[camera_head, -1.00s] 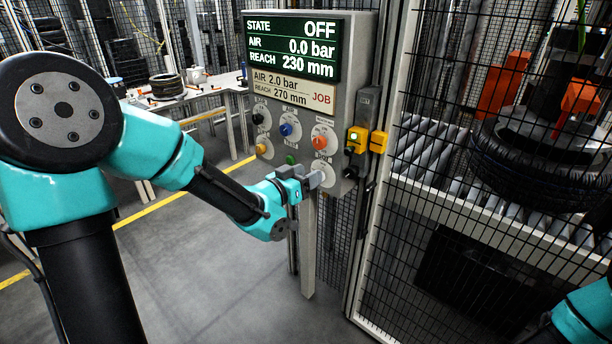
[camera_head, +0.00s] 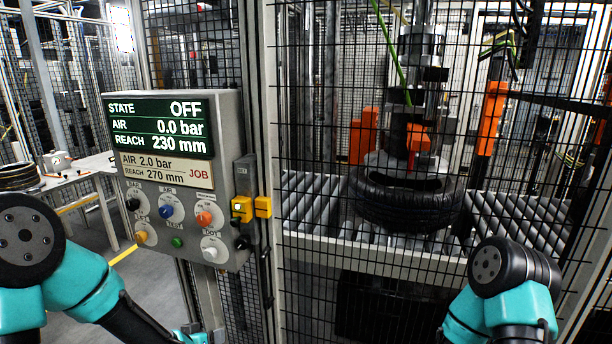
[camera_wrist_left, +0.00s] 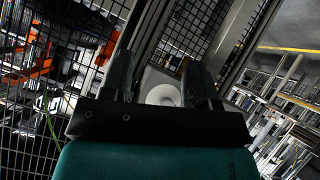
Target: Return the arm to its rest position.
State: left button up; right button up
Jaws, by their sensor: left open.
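My left arm comes in from the left in the head view. Its gripper (camera_head: 200,336) shows only partly at the bottom edge, below the control panel (camera_head: 232,120) and apart from its knobs. In the left wrist view the same gripper (camera_wrist_left: 160,72) has its two dark fingers spread. A pale round thing (camera_wrist_left: 163,95) shows between them, and I cannot tell whether it is the panel's white knob (camera_head: 214,249). My right arm (camera_head: 510,290) stands at the lower right of the head view, and its gripper is out of view.
The panel's screen (camera_head: 160,127) reads OFF, 0.0 bar and 230 mm; the label below reads 2.0 bar and 270 mm. A mesh fence (camera_head: 300,215) stands before a tyre (camera_head: 405,203) on a roller conveyor (camera_head: 510,222). A workbench (camera_head: 95,166) stands at the left.

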pick_arm(q)
jog(key=s+d+f+n+g, duration=0.1)
jog(key=s+d+f+g, duration=0.2)
jog(key=s+f+g, duration=0.6)
jog(key=s+f, duration=0.9)
jog(key=f, duration=0.3)
jog(key=shift+s+f+n+g, duration=0.2)
jog(key=shift+s+n+g, duration=0.1)
jog(key=shift+n, duration=0.1)
jog(key=shift+d, duration=0.1)
dwell(2.1)
